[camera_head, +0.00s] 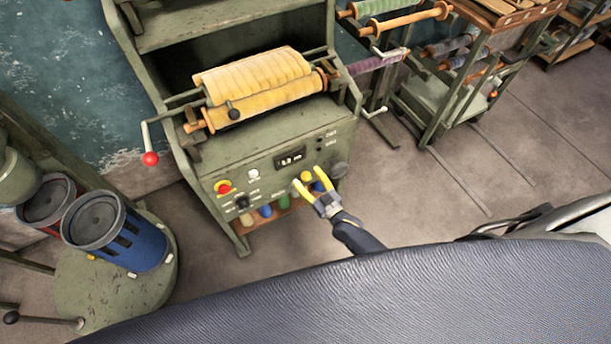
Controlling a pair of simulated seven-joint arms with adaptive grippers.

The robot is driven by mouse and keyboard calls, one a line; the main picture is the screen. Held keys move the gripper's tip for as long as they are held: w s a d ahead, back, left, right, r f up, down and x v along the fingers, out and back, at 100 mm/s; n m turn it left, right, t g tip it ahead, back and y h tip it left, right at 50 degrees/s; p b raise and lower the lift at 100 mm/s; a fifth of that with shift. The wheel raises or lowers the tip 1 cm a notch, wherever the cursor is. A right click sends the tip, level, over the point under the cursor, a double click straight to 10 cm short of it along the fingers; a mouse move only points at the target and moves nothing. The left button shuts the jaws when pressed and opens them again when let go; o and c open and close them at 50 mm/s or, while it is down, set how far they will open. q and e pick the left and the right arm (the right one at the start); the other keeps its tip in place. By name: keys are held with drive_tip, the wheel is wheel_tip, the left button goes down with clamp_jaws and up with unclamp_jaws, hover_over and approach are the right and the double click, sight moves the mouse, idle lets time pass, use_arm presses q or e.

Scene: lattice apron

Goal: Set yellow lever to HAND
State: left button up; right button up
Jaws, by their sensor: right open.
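My right gripper (308,178) is open, its two yellow fingers pointing up at the right part of a green machine's control panel (272,163). A small round yellow part (306,176) shows between the fingertips; I cannot tell whether it is the yellow lever or whether the fingers touch it. A black knob (242,202) and a red button on a yellow base (223,187) sit further left on the panel. The lettering is too small to read, so HAND cannot be made out. My left gripper is not in view.
A yellow cloth roll (258,86) lies above the panel, with a red-knobbed crank (150,158) at its left. A blue bin (125,240) stands on a round green platform at the left. A spool rack (450,95) stands behind right. The floor right of the machine is mostly clear.

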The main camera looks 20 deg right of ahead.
drive_tip(key=shift+w+a, duration=0.2)
drive_tip(key=shift+w, duration=0.4)
clamp_jaws()
idle(0.3)
